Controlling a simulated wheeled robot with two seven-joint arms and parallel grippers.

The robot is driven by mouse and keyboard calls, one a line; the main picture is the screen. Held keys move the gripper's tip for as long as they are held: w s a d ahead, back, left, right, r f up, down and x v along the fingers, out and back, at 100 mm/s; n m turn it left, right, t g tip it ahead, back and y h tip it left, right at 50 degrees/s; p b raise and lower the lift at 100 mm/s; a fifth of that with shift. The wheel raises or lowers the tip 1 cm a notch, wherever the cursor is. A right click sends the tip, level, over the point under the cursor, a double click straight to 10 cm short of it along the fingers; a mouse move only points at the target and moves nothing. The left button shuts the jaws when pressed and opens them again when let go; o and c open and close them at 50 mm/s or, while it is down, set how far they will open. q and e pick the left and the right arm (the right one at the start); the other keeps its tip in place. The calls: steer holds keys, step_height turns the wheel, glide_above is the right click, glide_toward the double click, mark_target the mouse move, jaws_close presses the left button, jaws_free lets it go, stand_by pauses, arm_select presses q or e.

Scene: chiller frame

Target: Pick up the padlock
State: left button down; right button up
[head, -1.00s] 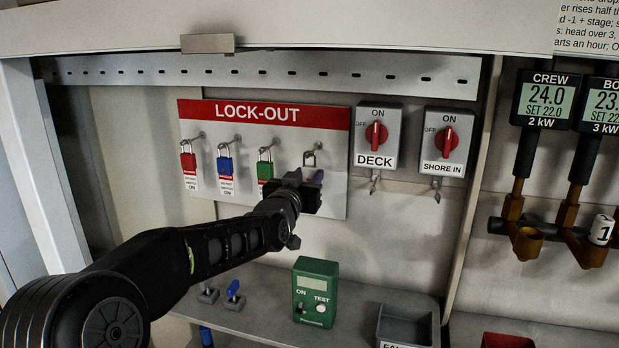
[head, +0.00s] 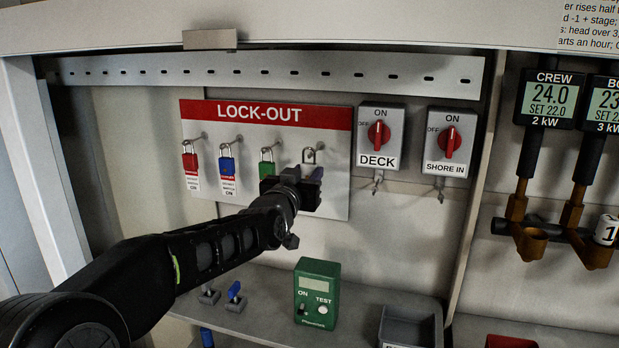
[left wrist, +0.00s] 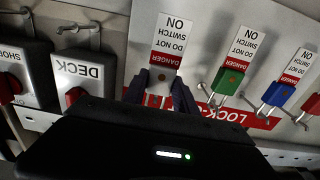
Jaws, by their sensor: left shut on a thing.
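My left gripper (head: 312,187) is at the right end of the white lock-out board, shut on the fourth padlock. In the head view the grey shackle of this padlock (head: 309,156) shows above the jaws at its hook; its body is hidden behind them. In the left wrist view, which is upside down, the two fingers (left wrist: 158,86) stand either side of the padlock, and its red and white danger tag (left wrist: 169,50) sticks out beyond them. I cannot tell whether the shackle is clear of the hook. My right gripper is not in view.
Red (head: 190,162), blue (head: 227,166) and green (head: 266,160) padlocks hang close by on the board. The DECK switch (head: 379,136) and SHORE IN switch (head: 448,142) are to the right. A green tester (head: 316,293) and a grey bin (head: 408,326) stand on the shelf below.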

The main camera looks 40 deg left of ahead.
arm_select(q)
steer(key=b+v, duration=0.3)
steer(key=v, duration=1.3)
steer(key=shift+f, duration=0.1)
